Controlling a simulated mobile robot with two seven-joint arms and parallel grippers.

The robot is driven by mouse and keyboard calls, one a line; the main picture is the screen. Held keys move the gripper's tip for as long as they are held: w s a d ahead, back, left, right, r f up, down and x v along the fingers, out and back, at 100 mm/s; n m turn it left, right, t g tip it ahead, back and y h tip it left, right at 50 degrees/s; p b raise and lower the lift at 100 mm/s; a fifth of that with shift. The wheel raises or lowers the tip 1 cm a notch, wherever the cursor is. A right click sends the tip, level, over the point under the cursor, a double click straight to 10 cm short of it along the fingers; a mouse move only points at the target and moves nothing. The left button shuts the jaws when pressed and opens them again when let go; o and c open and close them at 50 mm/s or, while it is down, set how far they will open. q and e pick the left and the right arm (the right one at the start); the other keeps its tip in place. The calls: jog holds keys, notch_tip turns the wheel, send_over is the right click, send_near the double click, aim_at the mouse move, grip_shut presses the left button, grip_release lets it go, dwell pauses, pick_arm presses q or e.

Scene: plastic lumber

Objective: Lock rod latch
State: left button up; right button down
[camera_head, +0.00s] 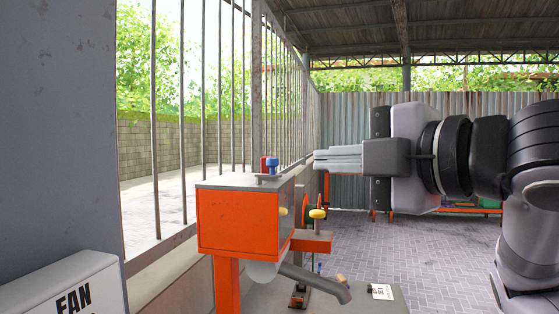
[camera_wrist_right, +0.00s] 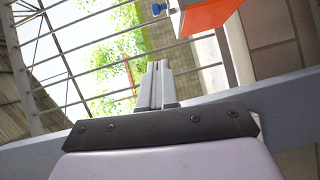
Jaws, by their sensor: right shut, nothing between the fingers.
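An orange box machine (camera_head: 237,220) with a grey top stands left of centre on orange legs. On its top are a blue knob (camera_head: 272,164) and a red part just behind it. Yellow knobs (camera_head: 317,213) show at its right side, beside an orange bracket. I cannot tell which of these parts is the rod latch. My right gripper (camera_head: 316,160) points left, shut and empty, to the right of the blue knob and apart from it. In the right wrist view, the shut fingers (camera_wrist_right: 157,64) show below the blue knob (camera_wrist_right: 157,9) and the orange box (camera_wrist_right: 207,15). My left gripper is out of view.
A barred fence (camera_head: 204,90) runs behind the machine. A grey bent pipe (camera_head: 318,282) sticks out below the box. A white "FAN" box (camera_head: 65,290) is at the lower left. Paved floor (camera_head: 430,245) lies open to the right.

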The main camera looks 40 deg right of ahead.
pick_arm(q)
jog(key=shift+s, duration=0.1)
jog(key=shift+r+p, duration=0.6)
jog(key=shift+p, duration=0.05)
pick_arm(e)
jog(key=w+d+f, duration=0.1)
jog(key=w, duration=1.2)
jog(key=shift+d+f, duration=0.15)
jog(key=shift+d, duration=0.25)
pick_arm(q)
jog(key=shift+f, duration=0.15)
pick_arm(e)
jog(key=shift+d, duration=0.1)
